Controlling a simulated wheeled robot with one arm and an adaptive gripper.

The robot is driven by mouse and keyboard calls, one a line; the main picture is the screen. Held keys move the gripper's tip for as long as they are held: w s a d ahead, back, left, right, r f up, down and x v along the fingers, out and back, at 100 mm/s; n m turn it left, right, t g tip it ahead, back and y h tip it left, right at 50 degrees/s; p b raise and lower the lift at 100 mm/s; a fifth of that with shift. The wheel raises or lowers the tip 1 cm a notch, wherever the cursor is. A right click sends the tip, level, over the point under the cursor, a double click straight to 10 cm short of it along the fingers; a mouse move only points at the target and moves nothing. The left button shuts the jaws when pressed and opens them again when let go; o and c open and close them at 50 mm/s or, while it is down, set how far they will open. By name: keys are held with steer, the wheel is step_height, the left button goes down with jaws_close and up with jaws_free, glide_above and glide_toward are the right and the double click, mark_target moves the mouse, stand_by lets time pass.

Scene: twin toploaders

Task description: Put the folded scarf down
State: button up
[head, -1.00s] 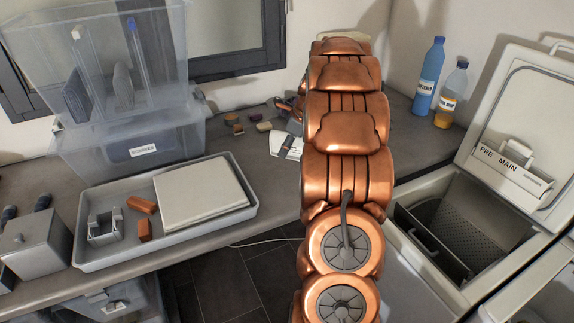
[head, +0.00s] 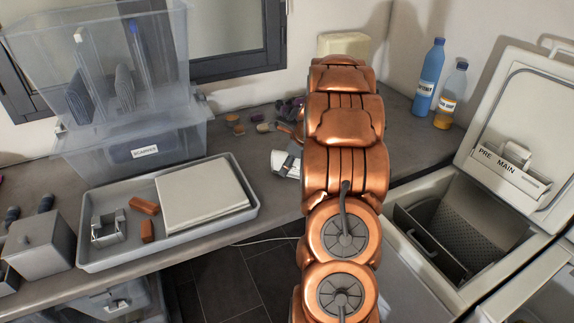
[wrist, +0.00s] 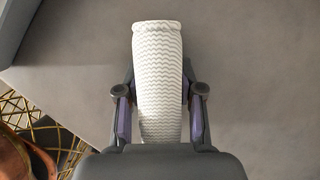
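The folded scarf (wrist: 158,75) is white with a zigzag pattern. In the wrist view it stands lengthwise between the two fingers of my gripper (wrist: 159,100), which bear on its sides. Its near end is hidden by the gripper body. A plain grey surface shows behind it. In the head view my copper arm covers the middle of the picture, and I cannot make out the scarf there for sure.
A grey tray (head: 88,262) with a white slab, a clear labelled bin (head: 180,140) and a grey box (head: 40,240) stand on the left counter. Two bottles (head: 428,78) stand at the back right. An open toploader (head: 400,190) is at right. Small items lie by my arm.

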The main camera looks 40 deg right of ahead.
steer(key=o, duration=0.4)
steer(key=shift+c, duration=0.2)
steer(key=shift+r, duration=0.1)
steer(key=b+v, duration=0.2)
steer(key=v, duration=1)
steer(key=s+a+n+g, duration=0.25)
steer(key=a+n, duration=0.45)
steer(key=a, duration=0.7)
steer(key=s+a+n+g, duration=0.1)
steer(key=s+a+n, duration=0.3)
steer(key=a+n, duration=0.7)
steer(key=s+a+f+n+g+h, duration=0.1)
steer(key=s+a+f+n, duration=0.1)
steer(key=s+a+n, duration=0.4)
steer(key=s+a+f+n+g+h, duration=0.1)
steer(key=s+a+n, duration=0.5)
steer(key=s, duration=0.8)
steer(key=shift+s+a+f+n, duration=0.25)
steer(key=shift+a+f+n, duration=0.15)
steer(key=shift+a+f, duration=0.45)
steer(key=shift+a+r, duration=0.15)
steer(key=shift+r, duration=0.05)
